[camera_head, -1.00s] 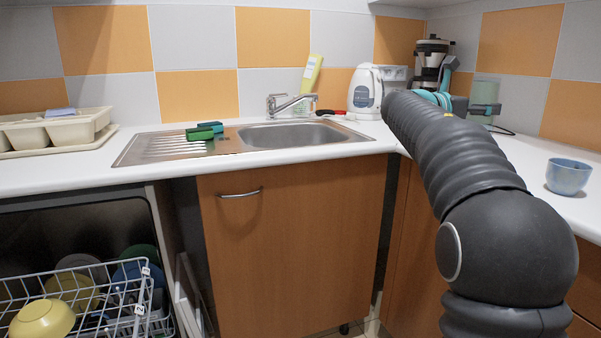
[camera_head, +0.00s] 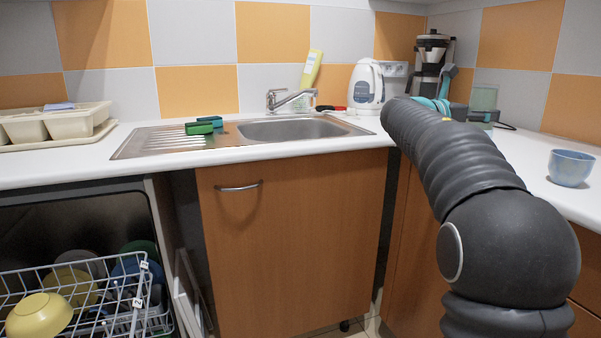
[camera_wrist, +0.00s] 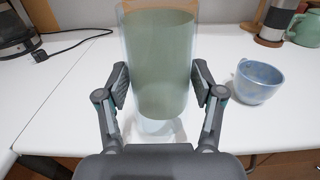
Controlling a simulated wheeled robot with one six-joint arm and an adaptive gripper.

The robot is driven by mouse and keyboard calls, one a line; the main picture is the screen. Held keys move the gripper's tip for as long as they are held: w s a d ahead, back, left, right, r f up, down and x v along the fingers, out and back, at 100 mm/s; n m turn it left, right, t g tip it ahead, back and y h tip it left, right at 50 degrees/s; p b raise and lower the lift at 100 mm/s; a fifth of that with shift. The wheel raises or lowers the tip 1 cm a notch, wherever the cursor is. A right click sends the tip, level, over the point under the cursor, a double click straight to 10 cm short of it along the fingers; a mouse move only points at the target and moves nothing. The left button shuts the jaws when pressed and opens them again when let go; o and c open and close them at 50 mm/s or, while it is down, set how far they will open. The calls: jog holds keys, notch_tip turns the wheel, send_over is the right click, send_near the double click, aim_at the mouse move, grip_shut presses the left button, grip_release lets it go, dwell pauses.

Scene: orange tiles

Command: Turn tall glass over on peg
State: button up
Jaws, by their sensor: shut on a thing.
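A tall, see-through greenish glass (camera_wrist: 160,60) stands between the fingers of my gripper (camera_wrist: 160,86) in the wrist view. The fingers press on its sides, one from the left and one from the right. In the head view the glass (camera_head: 484,98) shows at the far right end of the counter, past my arm, and my gripper (camera_head: 481,116) is partly hidden there. The glass looks about upright. I cannot tell whether its base touches the counter. I cannot make out a peg in either view.
A blue cup (camera_wrist: 258,80) stands on the white counter right of the glass. A coffee maker (camera_head: 430,58) and white kettle (camera_head: 366,86) are behind. The sink (camera_head: 292,129) is left of them. A dishwasher rack (camera_head: 100,290) with bowls is at lower left.

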jog(key=shift+f+b, duration=1.5)
jog(key=shift+f, duration=1.2)
jog(key=o, duration=1.2)
jog(key=v, duration=1.2)
jog(key=shift+p, duration=0.4)
